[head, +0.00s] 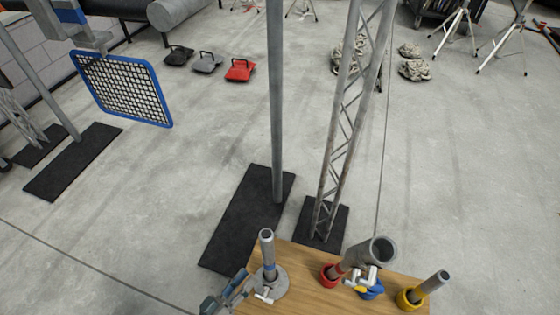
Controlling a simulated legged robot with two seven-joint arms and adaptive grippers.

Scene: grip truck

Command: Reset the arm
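My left gripper (238,283) shows at the bottom edge, just left of an upright grey pipe on a round base (267,265). It is small and partly cut off, so I cannot tell whether its fingers are open or whether they touch the pipe or base. My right gripper is not in view. The wooden table (310,292) also holds a wide grey pipe (378,252) that tilts to the right, with a red ring (328,275) at its left. A blue fitting (371,291) with a white handle sits below it. A tilted pipe in a yellow ring (408,299) stands at the right.
A grey post (276,110) and a lattice truss (340,130) rise just behind the table from black base plates. A blue-framed mesh panel (125,88) hangs at the upper left. Kettlebells (240,70) lie far off.

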